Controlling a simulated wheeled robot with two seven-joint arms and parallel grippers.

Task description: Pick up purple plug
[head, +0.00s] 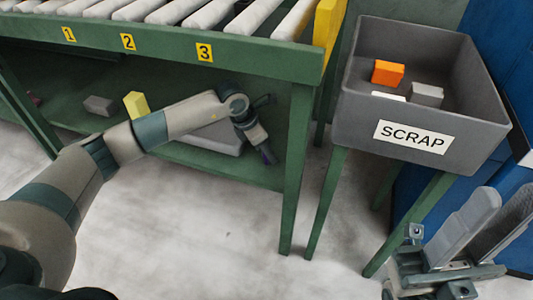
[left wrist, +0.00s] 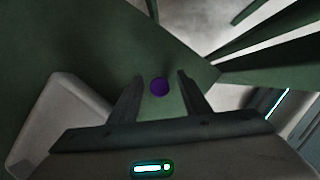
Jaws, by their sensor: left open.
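The purple plug (left wrist: 159,87) shows in the left wrist view as a small round purple shape between my left fingertips, over the green shelf. I cannot tell whether the fingers touch it. My left gripper (left wrist: 156,88) is open around it in that view. In the head view my left gripper (head: 266,128) hangs by the right end of the lower shelf, and the plug cannot be made out clearly there. My right gripper (head: 486,222) is at the lower right of the head view, its long grey parts pointing up and right; whether it is open is unclear.
The green lower shelf (head: 75,125) holds a grey block (head: 99,106), a yellow block (head: 136,104) and a larger grey piece (head: 215,137). A roller table (head: 160,40) stands above. The grey SCRAP bin (head: 410,140) on green legs holds an orange block (head: 388,72) and others.

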